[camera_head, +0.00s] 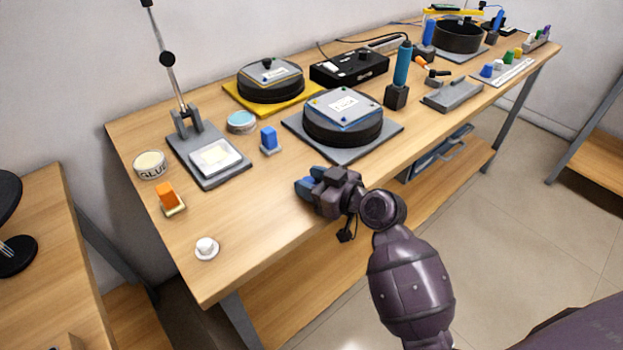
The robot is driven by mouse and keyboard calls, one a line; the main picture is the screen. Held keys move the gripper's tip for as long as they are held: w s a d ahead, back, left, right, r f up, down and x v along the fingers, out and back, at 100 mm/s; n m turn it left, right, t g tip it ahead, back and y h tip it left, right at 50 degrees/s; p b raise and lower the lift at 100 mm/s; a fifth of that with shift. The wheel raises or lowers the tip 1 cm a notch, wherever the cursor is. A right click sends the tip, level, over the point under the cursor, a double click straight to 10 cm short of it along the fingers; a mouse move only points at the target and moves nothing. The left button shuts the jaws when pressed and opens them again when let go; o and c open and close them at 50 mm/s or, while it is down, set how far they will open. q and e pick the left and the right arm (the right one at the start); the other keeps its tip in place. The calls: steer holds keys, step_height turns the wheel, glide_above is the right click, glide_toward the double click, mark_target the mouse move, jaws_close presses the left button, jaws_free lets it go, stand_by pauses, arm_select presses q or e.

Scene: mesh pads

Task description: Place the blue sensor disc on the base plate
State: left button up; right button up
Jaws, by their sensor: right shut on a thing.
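My right gripper (309,187) is over the front part of the wooden table, left of my forearm, with blue parts at its tips. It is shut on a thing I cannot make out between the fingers. No blue sensor disc can be picked out for certain. A round tin with a light-blue top (241,121) stands farther back on the table. A grey square base plate (388,131) bears a thick black round pad with a pale square plate (343,105) on top. The gripper is in front of this base plate and apart from it. My left gripper is not in view.
A grey stand with an upright rod (187,121), a glue tin (150,166), an orange block (167,196), a blue block (268,138) and a small white piece (206,246) stand left. A second round pad (271,83), a black box (349,68) and a blue-handled tool (402,66) stand behind.

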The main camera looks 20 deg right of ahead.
steer(key=o, duration=0.9)
steer(key=v, duration=1.1)
steer(key=s+d+f+m+g+h, duration=0.1)
steer(key=s+f+h, duration=0.3)
steer(key=s+f, duration=0.4)
steer(key=s+d+f+m+g+h, duration=0.1)
steer(key=s+d+f+m+h, duration=0.2)
steer(key=s+f, duration=0.6)
step_height(320, 180, down, 2)
steer(key=shift+s+f+m+g+h+p, duration=0.15)
steer(key=shift+m+g+h+p, duration=0.15)
steer(key=shift+m+g+h, duration=0.15)
steer(key=shift+s, duration=0.4)
steer(key=shift+c, duration=0.4)
